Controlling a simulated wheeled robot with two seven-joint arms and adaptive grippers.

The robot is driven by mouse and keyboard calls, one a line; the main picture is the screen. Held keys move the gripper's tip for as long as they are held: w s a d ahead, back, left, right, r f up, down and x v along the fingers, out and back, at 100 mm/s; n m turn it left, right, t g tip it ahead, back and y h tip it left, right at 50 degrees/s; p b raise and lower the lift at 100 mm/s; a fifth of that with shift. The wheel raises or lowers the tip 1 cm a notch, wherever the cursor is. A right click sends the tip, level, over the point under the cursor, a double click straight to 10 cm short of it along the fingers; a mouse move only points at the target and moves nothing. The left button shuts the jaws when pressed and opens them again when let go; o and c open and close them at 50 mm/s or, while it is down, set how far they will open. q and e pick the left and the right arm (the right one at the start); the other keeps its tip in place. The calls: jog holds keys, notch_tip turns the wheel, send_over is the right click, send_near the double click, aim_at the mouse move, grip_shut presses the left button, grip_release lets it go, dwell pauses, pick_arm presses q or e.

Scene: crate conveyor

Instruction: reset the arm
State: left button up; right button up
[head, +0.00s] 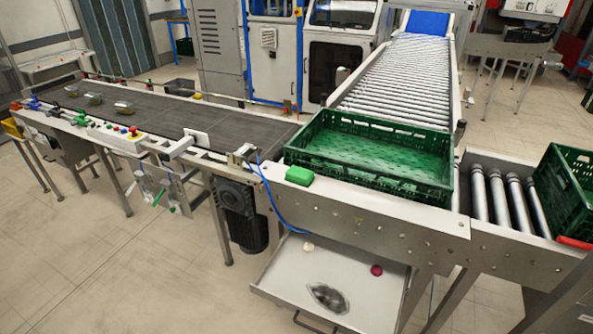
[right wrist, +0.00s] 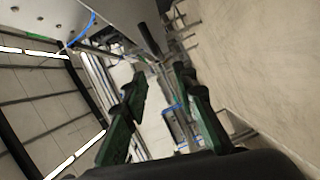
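No gripper of mine shows in the head view. In the right wrist view my right gripper (right wrist: 160,125) has its two dark green fingers spread apart, with nothing between them. Behind the fingers the view shows the room at a steep tilt. My left gripper is in neither view.
A green crate (head: 335,175) stands on the roller conveyor (head: 395,80); its visible floor looks empty. Another green crate (head: 556,190) is at the right edge. A dark belt conveyor (head: 220,122) carries several small packs at left. A tray (head: 275,290) with small items sits below.

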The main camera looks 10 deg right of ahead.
jog(key=s+d+f+m+g+h+p, duration=0.1)
jog(key=s+d+f+m+h+p, duration=0.15)
jog(key=d+f+m, duration=0.4)
jog(key=s+d+f+m+g+h+p, duration=0.1)
jog(key=s+d+f+h+p, duration=0.15)
jog(key=f, duration=0.65)
jog(key=s+d+f+m+g+h+p, duration=0.2)
jog(key=s+d+f+m+g+h, duration=0.3)
jog(key=s+f, duration=0.7)
pick_arm(q)
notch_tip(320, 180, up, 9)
jog(key=p, duration=0.4)
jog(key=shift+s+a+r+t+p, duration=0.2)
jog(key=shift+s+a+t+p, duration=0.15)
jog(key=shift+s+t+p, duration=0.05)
pick_arm(e)
jog(key=s+f+m+g, duration=0.2)
jog(key=s+f+m, duration=0.1)
jog(key=s, duration=0.7)
jog(key=s+f+m+g, duration=0.2)
jog(key=s+f, duration=0.1)
jog(key=s, duration=0.8)
jog(key=s+f+m+g, duration=0.2)
jog(key=s+f+m, duration=0.1)
jog(key=s, duration=0.8)
jog(key=shift+d+f+m+g, duration=0.3)
jog(key=shift+d+f+m, duration=0.05)
